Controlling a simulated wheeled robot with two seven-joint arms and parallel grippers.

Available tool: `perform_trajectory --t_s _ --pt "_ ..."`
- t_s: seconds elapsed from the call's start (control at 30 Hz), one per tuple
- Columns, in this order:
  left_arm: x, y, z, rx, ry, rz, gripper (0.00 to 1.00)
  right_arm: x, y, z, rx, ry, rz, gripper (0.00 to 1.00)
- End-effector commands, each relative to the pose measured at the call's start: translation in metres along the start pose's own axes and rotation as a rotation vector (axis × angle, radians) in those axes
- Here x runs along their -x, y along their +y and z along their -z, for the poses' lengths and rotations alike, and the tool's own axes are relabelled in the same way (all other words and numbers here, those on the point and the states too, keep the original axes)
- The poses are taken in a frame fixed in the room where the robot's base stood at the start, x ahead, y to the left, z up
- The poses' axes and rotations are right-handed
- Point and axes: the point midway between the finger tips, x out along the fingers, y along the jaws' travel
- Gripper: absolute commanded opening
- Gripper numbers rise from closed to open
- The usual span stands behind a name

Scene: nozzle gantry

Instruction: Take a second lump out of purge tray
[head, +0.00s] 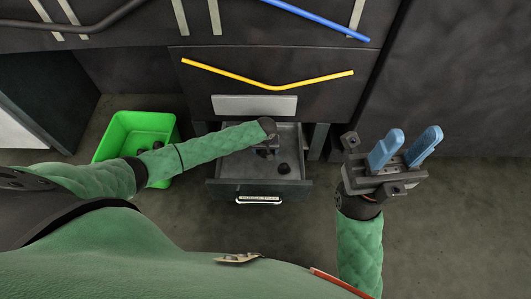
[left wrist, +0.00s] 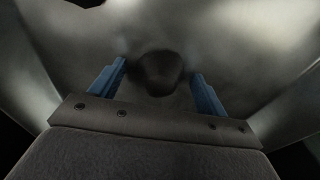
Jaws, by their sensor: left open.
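The purge tray (head: 230,188) is a grey drawer pulled out below the dark panel, with a labelled white handle at its front. A small dark lump (head: 284,169) lies on its floor, right of my left gripper (head: 267,150). That gripper points down into the tray, its fingers mostly hidden by the wrist in the head view. In the left wrist view the two blue fingers are spread apart, with a dark round lump (left wrist: 160,72) in the gap between them; I cannot tell whether they touch it. My right gripper (head: 404,150) is open and empty, right of the tray.
A bright green bin (head: 120,130) stands on the floor left of the tray, partly covered by my left arm. A yellow bent strip (head: 275,87) and a blue rod (head: 320,20) are on the dark panels above. The floor at right is clear.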

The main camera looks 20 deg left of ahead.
Motion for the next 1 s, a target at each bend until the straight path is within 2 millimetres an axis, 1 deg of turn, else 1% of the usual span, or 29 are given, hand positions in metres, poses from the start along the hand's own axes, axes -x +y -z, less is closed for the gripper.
perform_trajectory --t_s 0.13,0.27,0.3,0.37,0.4,0.63,0.73,0.87,0.97,1.0 --pt "0.001 0.000 0.000 0.000 0.000 0.000 0.75 0.001 -0.001 0.001 -0.003 -0.004 0.007 0.36" --pt "0.001 0.000 0.000 0.000 0.000 0.000 0.50 0.002 -0.001 0.002 -0.002 -0.010 0.005 0.36" --pt "0.001 0.000 0.000 0.000 0.000 0.000 0.42 0.003 -0.001 0.002 -0.002 -0.011 0.005 0.36" --pt "0.001 0.000 0.000 0.000 0.000 0.000 0.30 0.003 -0.001 0.002 -0.001 -0.011 0.003 0.36" --pt "0.001 0.000 0.000 0.000 0.000 0.000 0.27 0.003 -0.001 0.002 0.000 -0.012 0.002 0.36" --pt "0.002 0.000 0.000 0.000 0.000 0.000 0.27 0.002 0.000 0.002 0.003 -0.012 -0.003 0.36" --pt "0.007 0.000 0.001 0.000 0.000 -0.001 0.27 0.000 0.000 0.002 0.006 -0.011 -0.002 0.36" --pt "0.023 0.000 0.002 -0.001 0.000 0.000 0.27 -0.007 0.000 0.002 0.017 -0.010 0.005 0.36" --pt "0.042 0.000 0.005 0.000 0.000 -0.001 0.27 -0.012 0.001 0.003 0.030 -0.014 0.011 0.36" --pt "0.048 0.000 0.001 -0.001 -0.002 -0.001 0.27 -0.013 0.002 0.004 0.036 -0.017 0.013 0.36"
